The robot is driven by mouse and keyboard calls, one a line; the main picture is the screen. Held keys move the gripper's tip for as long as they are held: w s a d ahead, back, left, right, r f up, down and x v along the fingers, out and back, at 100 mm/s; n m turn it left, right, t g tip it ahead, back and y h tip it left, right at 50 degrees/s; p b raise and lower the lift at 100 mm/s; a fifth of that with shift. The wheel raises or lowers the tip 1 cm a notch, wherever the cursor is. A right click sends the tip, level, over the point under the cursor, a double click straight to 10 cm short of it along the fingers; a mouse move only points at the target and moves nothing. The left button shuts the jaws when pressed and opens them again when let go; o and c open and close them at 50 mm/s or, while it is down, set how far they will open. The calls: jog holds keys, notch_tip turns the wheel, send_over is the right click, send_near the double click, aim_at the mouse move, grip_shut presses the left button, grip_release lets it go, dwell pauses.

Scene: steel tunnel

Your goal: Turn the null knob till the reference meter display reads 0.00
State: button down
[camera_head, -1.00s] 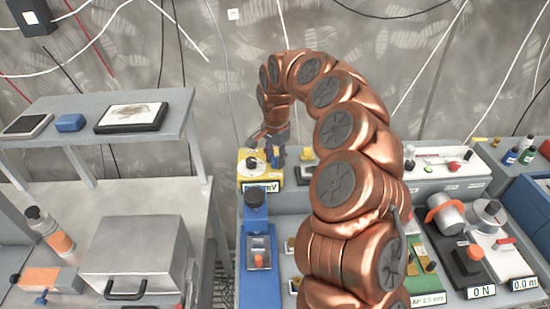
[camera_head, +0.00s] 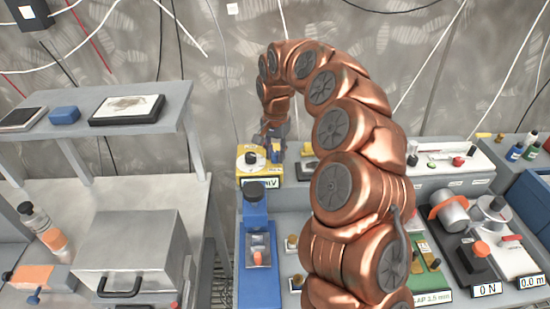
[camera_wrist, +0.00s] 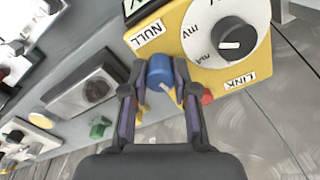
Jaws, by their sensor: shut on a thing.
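The yellow reference meter (camera_head: 246,170) stands at the back left of the bench, with a round black-and-white dial. In the wrist view its yellow face (camera_wrist: 196,15) carries a NULL label, a LINK label and a dial with a black knob (camera_wrist: 236,38). The blue null knob (camera_wrist: 160,70) sits beside the NULL label. My gripper (camera_wrist: 160,88) is shut on this knob, with a finger on each side. In the head view my gripper (camera_head: 272,138) is at the meter's back right. The meter display (camera_head: 262,183) shows "mV" at its right end; its number is unreadable.
A blue device (camera_head: 255,215) stands just in front of the meter. A red part (camera_wrist: 207,96) lies close to the right finger in the wrist view. A grey box (camera_head: 130,250) is on the left table. Other instruments crowd the bench at right.

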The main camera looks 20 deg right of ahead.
aim_at(275, 152)
jog(key=n+b, duration=0.3)
jog(key=n, duration=0.2)
jog(key=shift+f+n, duration=0.1)
jog(key=shift+n, duration=0.2)
jog(key=n+b, duration=0.1)
jog(key=n, duration=0.5)
dwell(0.4)
jog(key=c, duration=0.9)
grip_release()
notch_tip(275, 152, up, 12)
